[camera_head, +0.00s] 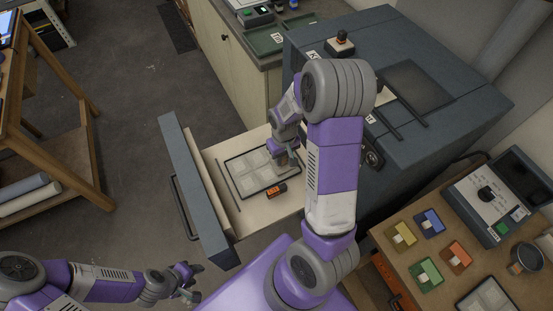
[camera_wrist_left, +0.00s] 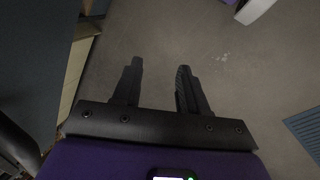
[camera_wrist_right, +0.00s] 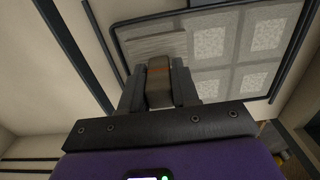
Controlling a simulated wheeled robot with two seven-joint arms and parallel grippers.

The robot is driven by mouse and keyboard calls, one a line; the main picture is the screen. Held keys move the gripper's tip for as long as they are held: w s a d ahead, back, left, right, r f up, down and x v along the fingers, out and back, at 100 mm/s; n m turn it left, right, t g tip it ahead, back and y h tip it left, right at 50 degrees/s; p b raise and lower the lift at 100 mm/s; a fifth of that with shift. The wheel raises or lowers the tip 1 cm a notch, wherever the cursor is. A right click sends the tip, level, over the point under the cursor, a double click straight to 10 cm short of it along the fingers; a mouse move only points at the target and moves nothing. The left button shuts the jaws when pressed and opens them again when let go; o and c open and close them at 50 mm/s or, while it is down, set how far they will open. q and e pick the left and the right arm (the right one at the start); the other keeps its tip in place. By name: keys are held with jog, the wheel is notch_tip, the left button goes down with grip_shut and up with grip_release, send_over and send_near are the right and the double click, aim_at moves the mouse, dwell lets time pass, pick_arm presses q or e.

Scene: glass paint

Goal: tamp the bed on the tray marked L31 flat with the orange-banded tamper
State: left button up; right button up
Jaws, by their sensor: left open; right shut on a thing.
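My right gripper (camera_head: 290,157) reaches down into the open drawer and is shut on the tamper. In the right wrist view the tamper (camera_wrist_right: 159,82) is a dark grey block with a dull orange band between the fingers. A dark-framed tray (camera_head: 243,179) lies in the drawer under the gripper. In the right wrist view the tray (camera_wrist_right: 228,84) holds several pale grey squares; the one nearest the tamper looks streaked, others speckled. No L31 marking is readable. My left gripper (camera_head: 190,282) is open and empty above the floor.
An orange and black object (camera_head: 276,191) lies in the drawer (camera_head: 225,190) beside the tray. The grey cabinet (camera_head: 455,75) stands behind my right arm. A side table (camera_head: 405,262) at the right carries colored pads and a box.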

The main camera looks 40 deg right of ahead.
dwell(0.5)
jog(key=shift+f, duration=0.3)
jog(key=shift+a+f+b, duration=0.1)
jog(key=shift+f+b, duration=0.2)
jog(key=shift+b, duration=0.15)
dwell(0.8)
jog(key=shift+r+p, duration=0.95)
jog(key=shift+r, duration=0.2)
jog(key=shift+w+a, duration=0.25)
jog(key=shift+a, duration=0.75)
jog(key=shift+w+a, duration=0.2)
jog(key=shift+a, duration=0.8)
jog(key=shift+w+a, duration=0.25)
jog(key=shift+a, duration=0.75)
